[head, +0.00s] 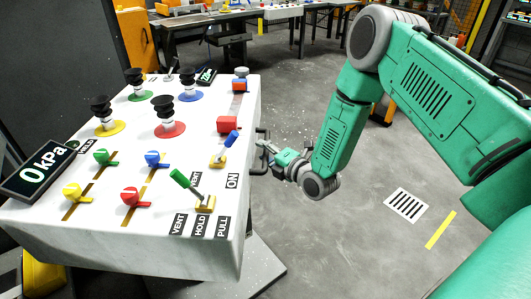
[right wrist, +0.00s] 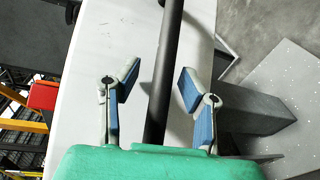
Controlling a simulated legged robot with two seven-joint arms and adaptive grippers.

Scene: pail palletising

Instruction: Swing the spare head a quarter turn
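My right gripper (head: 275,153) is beside the right side of the white-covered table (head: 205,118). In the right wrist view this gripper (right wrist: 157,84) is open, with a dark bar (right wrist: 165,60) running between its blue-padded fingers and a gap on both sides. Dark bar-like parts (head: 261,140) also show at the table's side in the head view. Black bellows heads stand on coloured discs: green (head: 134,77), blue (head: 187,77), yellow (head: 101,107) and red (head: 163,104). I cannot tell which thing is the spare head. My left gripper is out of view.
Coloured valve handles, including a green lever (head: 181,179) and a blue lever (head: 231,139), stand on the table. A red block (head: 228,124) is near its right edge. A gauge (head: 38,172) reads 0 kPa at the left. Open grey floor (head: 330,235) lies right of the table.

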